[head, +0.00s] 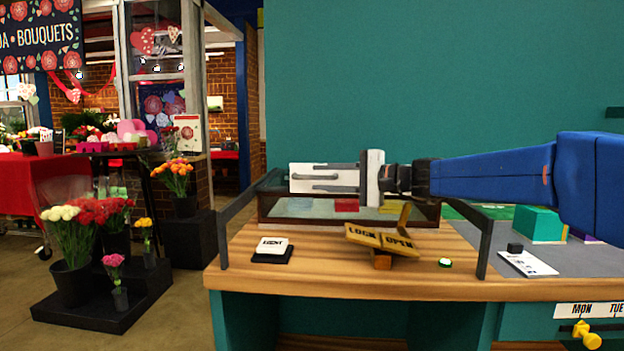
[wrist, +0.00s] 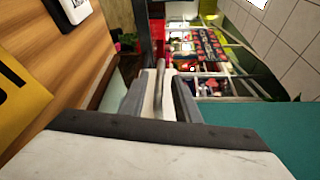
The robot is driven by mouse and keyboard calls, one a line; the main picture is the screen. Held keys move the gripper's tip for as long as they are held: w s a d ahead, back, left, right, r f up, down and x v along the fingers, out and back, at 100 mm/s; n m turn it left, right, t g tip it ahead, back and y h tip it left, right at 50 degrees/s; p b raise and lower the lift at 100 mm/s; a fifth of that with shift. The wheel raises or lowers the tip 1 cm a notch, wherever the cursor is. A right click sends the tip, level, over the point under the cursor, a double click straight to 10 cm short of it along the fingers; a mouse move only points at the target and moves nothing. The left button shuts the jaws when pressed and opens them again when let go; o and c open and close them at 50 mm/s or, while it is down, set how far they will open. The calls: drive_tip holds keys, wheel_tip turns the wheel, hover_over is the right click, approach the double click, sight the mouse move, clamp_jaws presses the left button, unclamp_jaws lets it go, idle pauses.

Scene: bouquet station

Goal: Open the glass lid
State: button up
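The glass lid (head: 300,206) lies over a low dark-framed case at the back of the wooden counter, seemingly closed. Coloured patches show through it. My gripper (head: 308,177) is level above the case, pointing left.
A white LIGHT switch (head: 271,246) on a black base sits left of the rocker. Dark posts (head: 486,247) flank the case. A grey mat (head: 590,262) with a green block (head: 538,224) and a white card lies to the right. Flower buckets stand at the left.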

sight(318, 178)
drive_tip(key=shift+x, duration=1.9)
clamp_jaws()
